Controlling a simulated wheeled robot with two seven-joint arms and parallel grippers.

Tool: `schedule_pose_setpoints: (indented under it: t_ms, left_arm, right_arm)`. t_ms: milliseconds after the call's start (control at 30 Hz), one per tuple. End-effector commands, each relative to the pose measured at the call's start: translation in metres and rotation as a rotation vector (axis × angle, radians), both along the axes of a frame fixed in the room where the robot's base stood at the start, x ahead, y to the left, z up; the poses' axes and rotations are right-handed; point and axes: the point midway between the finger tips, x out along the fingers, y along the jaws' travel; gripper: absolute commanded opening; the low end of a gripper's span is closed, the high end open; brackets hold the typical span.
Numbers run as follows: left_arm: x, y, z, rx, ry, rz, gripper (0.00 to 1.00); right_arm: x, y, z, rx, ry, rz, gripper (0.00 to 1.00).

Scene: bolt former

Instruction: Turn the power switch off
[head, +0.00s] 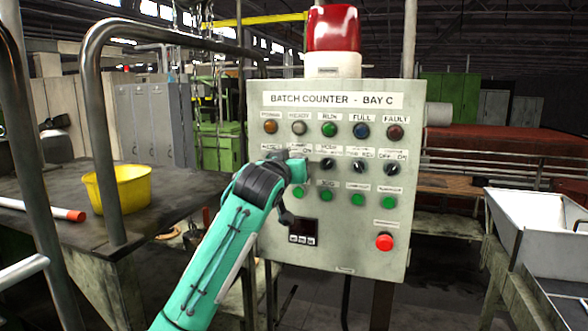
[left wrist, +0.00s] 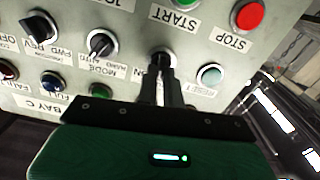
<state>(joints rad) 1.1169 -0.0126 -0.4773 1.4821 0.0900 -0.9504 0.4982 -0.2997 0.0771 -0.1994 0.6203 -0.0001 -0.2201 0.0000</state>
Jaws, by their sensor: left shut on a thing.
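The grey control panel (head: 350,238), headed "BATCH COUNTER - BAY C", faces me in the head view. My left gripper (head: 298,168) is at its row of switches, and the arm covers the panel's left part. In the left wrist view, upside down, my left gripper (left wrist: 164,88) is shut on a black rotary knob (left wrist: 163,60). That knob sits between the MODE knob (left wrist: 101,43) and the teal RESET button (left wrist: 210,75). The label above it in the head view partly shows "ON". The fingers hide most of the knob, so I cannot tell its setting. My right gripper is out of view.
Another OFF/ON knob (head: 388,168) is at the row's right end. Green buttons (head: 357,199) sit below, with a red mushroom button (head: 384,242) lower right. A metal railing (head: 100,130) and a yellow bucket (head: 118,187) on a table stand left.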

Motion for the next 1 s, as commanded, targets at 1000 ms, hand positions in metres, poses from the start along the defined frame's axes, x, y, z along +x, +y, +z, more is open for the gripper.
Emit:
schedule_pose_setpoints:
  t_ms: [1000]
  left_arm:
    - [0.0011,0.0031,-0.0013,-0.391,0.128,0.001,0.0]
  right_arm:
    - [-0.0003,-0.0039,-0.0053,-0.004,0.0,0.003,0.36]
